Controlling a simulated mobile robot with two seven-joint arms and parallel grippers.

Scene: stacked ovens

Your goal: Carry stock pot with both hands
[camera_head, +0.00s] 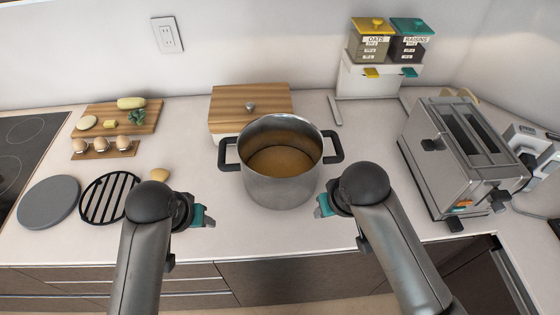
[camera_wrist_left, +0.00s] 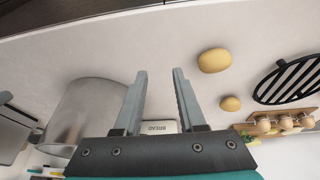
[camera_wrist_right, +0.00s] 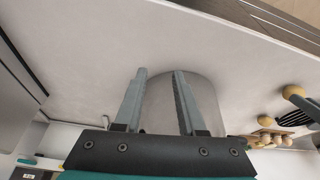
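The stock pot (camera_head: 282,188) is a steel pot with two black side handles and brown contents, upright on the counter in the middle of the head view. It also shows in the left wrist view (camera_wrist_left: 85,115) and the right wrist view (camera_wrist_right: 205,98). My left gripper (camera_head: 210,216) is in front and left of the pot, apart from it. In its wrist view the fingers (camera_wrist_left: 160,75) are spread and empty. My right gripper (camera_head: 320,208) is close to the pot's front right side, below the right handle. Its fingers (camera_wrist_right: 160,75) are spread with nothing held; contact with the pot cannot be told.
A bread box (camera_head: 250,98) with a wooden lid stands behind the pot. A toaster (camera_head: 455,150) stands at right. A black trivet (camera_head: 108,198), a grey disc (camera_head: 48,202), an egg holder (camera_head: 105,152) and a cutting board (camera_head: 122,116) lie at left. The front counter strip is mostly clear.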

